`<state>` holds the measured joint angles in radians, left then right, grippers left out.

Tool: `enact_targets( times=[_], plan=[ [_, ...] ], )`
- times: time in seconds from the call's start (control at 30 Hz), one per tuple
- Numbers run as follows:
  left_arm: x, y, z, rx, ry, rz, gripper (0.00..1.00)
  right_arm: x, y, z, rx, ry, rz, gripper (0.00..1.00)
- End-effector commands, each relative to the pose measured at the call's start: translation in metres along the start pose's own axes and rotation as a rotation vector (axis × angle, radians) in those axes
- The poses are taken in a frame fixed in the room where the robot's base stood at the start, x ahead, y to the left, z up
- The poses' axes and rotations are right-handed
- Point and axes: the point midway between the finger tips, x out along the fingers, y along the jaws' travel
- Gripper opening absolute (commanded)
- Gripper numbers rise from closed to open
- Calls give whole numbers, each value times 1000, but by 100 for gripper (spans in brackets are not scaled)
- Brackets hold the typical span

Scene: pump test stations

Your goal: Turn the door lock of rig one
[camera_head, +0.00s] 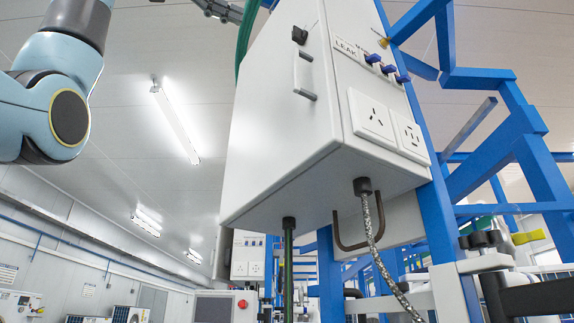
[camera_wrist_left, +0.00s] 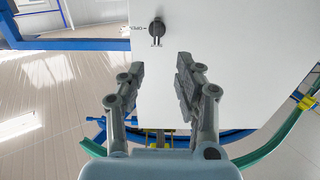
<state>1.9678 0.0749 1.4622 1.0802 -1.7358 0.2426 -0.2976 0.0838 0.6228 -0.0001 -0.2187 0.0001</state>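The door lock is a small dark knob (camera_head: 299,35) on the white cabinet door (camera_head: 275,110), high up in the head view and above a grey pull handle (camera_head: 304,75). In the left wrist view the lock (camera_wrist_left: 157,30) stands out from the white door, beyond my fingertips and roughly in line with the gap between them. My left gripper (camera_wrist_left: 160,72) is open and empty, its two fingers apart and not touching the lock. In the head view a dark grey piece at the top edge appears to be part of this gripper. My right gripper is not in view.
The cabinet's side carries a LEAK label, blue-capped switches (camera_head: 388,68) and white sockets (camera_head: 372,120). A metal-braided hose (camera_head: 378,250) and a green hose (camera_head: 288,265) hang below. Blue frame bars (camera_head: 500,140) stand at the right.

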Motion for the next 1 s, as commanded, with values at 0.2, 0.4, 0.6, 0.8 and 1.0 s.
enact_targets(
  times=[0.2, 0.4, 0.6, 0.8, 1.0],
  plan=[
    [19, 9, -8, 8, 0, 13, 34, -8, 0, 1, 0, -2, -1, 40],
    [60, 10, -9, 8, 1, 14, 34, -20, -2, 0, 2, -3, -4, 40],
    [91, 9, -8, 9, 3, 11, 34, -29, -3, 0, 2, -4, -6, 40],
    [104, 9, -7, 9, 3, 9, 34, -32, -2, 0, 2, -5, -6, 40],
    [104, 8, -6, 9, 4, 8, 34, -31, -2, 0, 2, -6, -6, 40]
  ],
)
